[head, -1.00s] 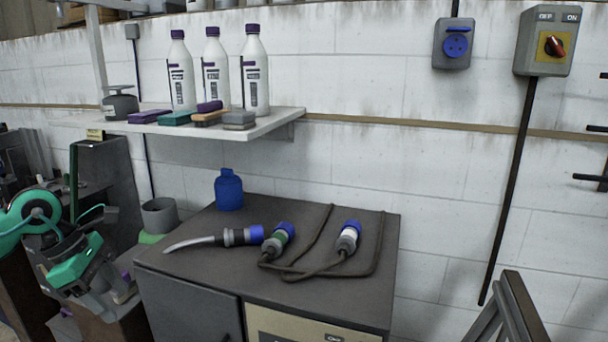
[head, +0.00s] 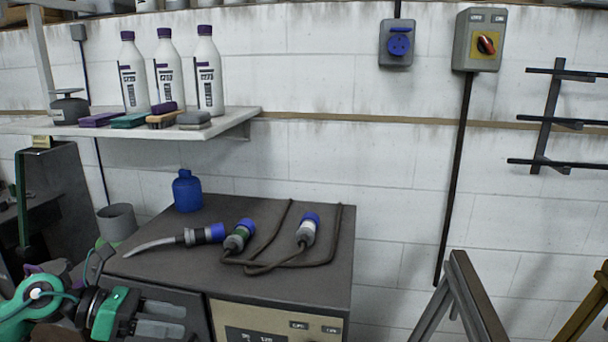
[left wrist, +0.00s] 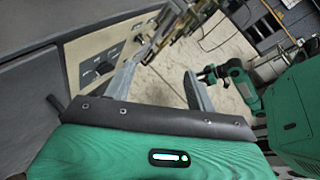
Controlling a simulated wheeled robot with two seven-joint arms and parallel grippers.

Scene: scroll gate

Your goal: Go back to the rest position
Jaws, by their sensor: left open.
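My left gripper (head: 183,321) is low at the left in the head view, in front of the dark cabinet (head: 285,273). Its two grey fingers are apart, with nothing between them. In the left wrist view its fingers (left wrist: 163,82) also stand apart and empty, with the cabinet's panel behind them at the left. My right gripper does not show in the head view.
A wall shelf (head: 235,122) holds bottles and brushes. A trestle (head: 462,290) stands right of the cabinet. A wall rack (head: 548,115) is at far right.

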